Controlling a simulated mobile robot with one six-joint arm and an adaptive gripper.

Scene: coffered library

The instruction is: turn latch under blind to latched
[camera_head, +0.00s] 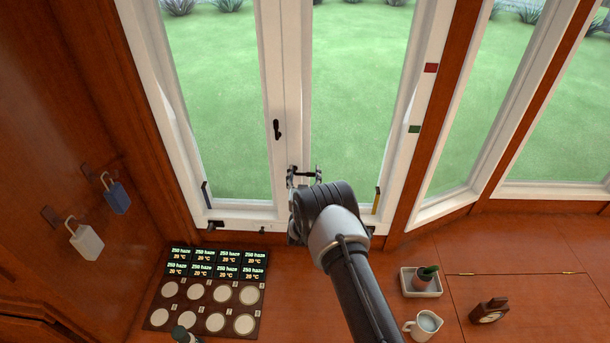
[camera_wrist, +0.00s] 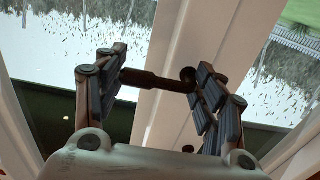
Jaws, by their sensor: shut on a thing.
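The latch shows in the wrist view as a dark brown bar (camera_wrist: 152,80) on the white window frame, with a round pivot at its right end. In the head view its dark bar (camera_head: 303,174) lies roughly level, low on the middle upright of the window. My gripper (camera_head: 304,176) is at this bar, seen from behind. No blind is clearly in view.
A black handle (camera_head: 278,129) sits higher on the window frame. Below stand a panel of displays and round pads (camera_head: 205,292), a potted plant (camera_head: 425,276), a mug (camera_head: 424,325) and a small clock (camera_head: 489,310).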

